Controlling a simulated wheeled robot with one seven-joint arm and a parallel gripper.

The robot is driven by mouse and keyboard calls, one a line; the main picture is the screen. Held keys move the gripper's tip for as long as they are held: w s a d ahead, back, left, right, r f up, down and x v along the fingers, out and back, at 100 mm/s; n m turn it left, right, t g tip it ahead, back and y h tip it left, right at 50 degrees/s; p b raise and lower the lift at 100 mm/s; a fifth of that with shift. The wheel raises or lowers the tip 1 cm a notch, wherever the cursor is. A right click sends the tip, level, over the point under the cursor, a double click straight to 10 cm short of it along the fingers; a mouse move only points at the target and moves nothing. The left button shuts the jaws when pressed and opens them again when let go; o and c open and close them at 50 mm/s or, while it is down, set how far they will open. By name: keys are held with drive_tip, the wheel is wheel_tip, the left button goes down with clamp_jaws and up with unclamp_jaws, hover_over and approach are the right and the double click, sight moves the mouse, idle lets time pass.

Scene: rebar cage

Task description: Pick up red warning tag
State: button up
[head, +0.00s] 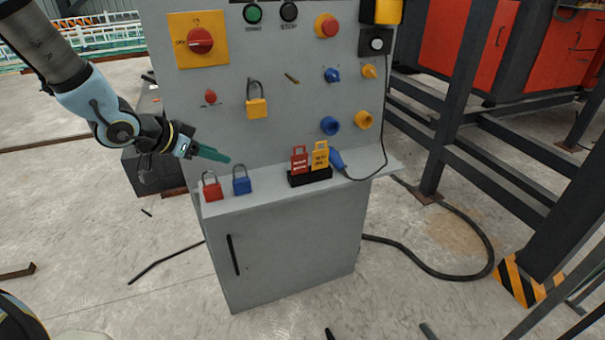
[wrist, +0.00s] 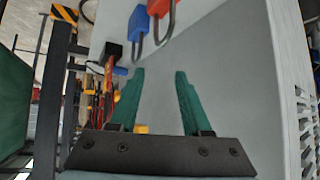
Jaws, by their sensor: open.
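The red warning tag (head: 299,160) stands upright in a black holder (head: 309,178) on the shelf of the grey control panel. A yellow tag (head: 320,157) stands just right of it in the same holder. My gripper (head: 226,159), with green fingers, is left of the tags and above the shelf, clear of them. In the wrist view its fingers (wrist: 160,77) are spread with nothing between them. The holder (wrist: 113,50) shows left of the fingers there; the tags are small and hard to separate from other parts.
A red padlock (head: 212,190) and a blue padlock (head: 241,184) stand on the shelf below my gripper, left of the holder. A blue plug-like item (head: 337,160) with a black cable is right of the tags. Knobs and a yellow padlock (head: 257,108) project from the panel face.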

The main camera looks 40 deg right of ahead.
sight(293, 159)
drive_tip(key=shift+s+d+f+m+g+h, duration=0.55)
drive_tip(key=shift+s+d, duration=0.9)
drive_tip(key=shift+d, duration=1.2)
drive_tip(key=shift+s+d+f+m+g+h, duration=0.25)
drive_tip(key=shift+s+d+f+m+g, duration=0.45)
drive_tip(key=shift+s+d, duration=1.4)
drive_tip(key=shift+s+d+f+m+g+h, duration=0.4)
drive_tip(key=shift+s+d+f+g, duration=0.45)
drive_tip(key=shift+d, duration=2.35)
drive_tip(key=shift+c, duration=0.3)
clamp_jaws()
